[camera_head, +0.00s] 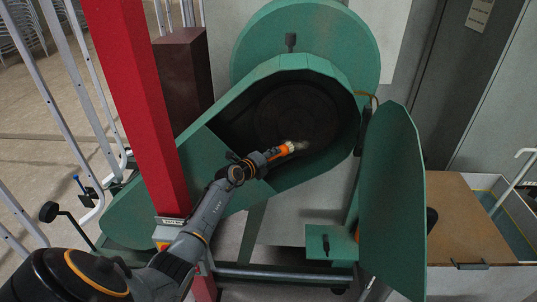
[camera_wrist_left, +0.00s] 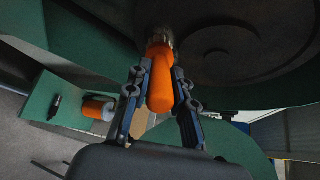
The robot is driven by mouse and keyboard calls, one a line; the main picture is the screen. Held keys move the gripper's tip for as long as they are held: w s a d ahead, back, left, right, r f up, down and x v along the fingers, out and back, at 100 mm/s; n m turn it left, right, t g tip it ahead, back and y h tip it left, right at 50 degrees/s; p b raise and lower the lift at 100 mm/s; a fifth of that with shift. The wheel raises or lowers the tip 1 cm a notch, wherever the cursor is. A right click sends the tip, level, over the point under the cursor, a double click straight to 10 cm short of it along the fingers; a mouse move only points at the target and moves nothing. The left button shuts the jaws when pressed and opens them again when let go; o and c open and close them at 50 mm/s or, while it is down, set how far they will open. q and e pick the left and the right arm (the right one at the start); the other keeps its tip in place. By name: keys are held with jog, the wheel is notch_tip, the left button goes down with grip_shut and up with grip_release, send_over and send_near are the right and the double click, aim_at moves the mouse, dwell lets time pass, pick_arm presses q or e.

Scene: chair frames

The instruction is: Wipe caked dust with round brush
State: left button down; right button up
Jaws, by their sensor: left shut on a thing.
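The round brush has an orange handle (camera_head: 281,151) and a pale, fuzzy bristle end (camera_head: 299,145). My left gripper (camera_head: 268,160) is shut on the orange handle. The wrist view shows the handle (camera_wrist_left: 160,82) between my two fingers (camera_wrist_left: 158,100), with a metallic collar at its far end. The brush is inside the dark opening of the green machine housing (camera_head: 215,160), at a large dark round wheel (camera_head: 295,112). The wheel also fills the top of the wrist view (camera_wrist_left: 235,50). No separate dust patch can be told from the bristles. My right gripper is out of view.
A red post (camera_head: 140,100) stands left, close by my left arm. An open green door (camera_head: 393,205) hangs at the right. A small green shelf (camera_head: 318,236) sits below the opening. A brown-topped cabinet (camera_head: 465,225) stands right, and metal chair frames (camera_head: 75,90) stand left.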

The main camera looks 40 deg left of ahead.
pick_arm(q)
jog(key=shift+w+d, duration=0.25)
jog(key=shift+d, duration=0.15)
jog(key=shift+r, duration=0.1)
jog(key=shift+w+d+r+p, duration=0.1)
jog(key=shift+w+d+p, duration=0.15)
jog(key=shift+d+p, duration=0.15)
jog(key=shift+w+d+p, duration=0.25)
jog(key=shift+d+p, duration=0.1)
jog(key=shift+d, duration=0.1)
jog(key=shift+w+d, duration=0.1)
jog(key=shift+d, duration=0.1)
jog(key=shift+w+d, duration=0.6)
jog(key=shift+d, duration=0.3)
jog(key=shift+d, duration=0.1)
